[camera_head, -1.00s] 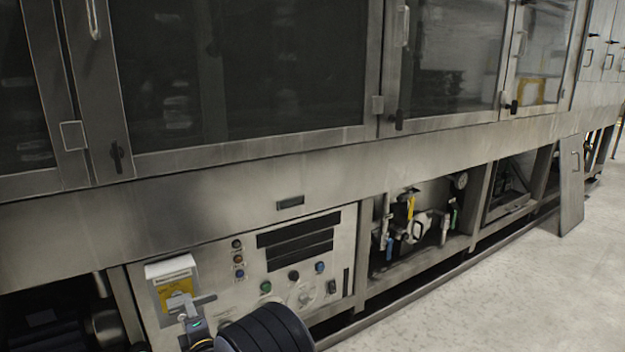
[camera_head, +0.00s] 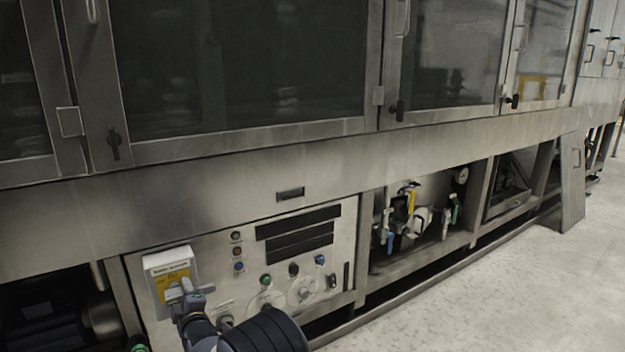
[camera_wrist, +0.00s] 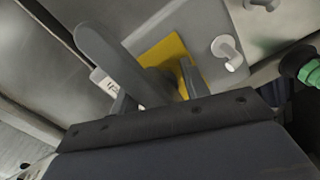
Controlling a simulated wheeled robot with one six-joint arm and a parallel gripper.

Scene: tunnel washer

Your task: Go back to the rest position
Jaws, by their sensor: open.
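My gripper (camera_head: 182,288) is in front of the white switch box with a yellow plate (camera_head: 158,266) at the left of the control panel (camera_head: 215,265). In the wrist view my open gripper (camera_wrist: 158,92) has its two short fingers apart. A long grey lever-like bar (camera_wrist: 115,55) runs down toward the space between them, with the yellow plate (camera_wrist: 178,48) behind. I cannot tell whether the fingers touch the bar. My wrist hides the lower left of the panel in the head view.
The panel carries several knobs and buttons, including a green button (camera_head: 265,280). Valves and pipes (camera_head: 405,220) sit in the bay to the right. Large glazed doors (camera_head: 240,65) are above. The floor (camera_head: 500,280) is clear at the right.

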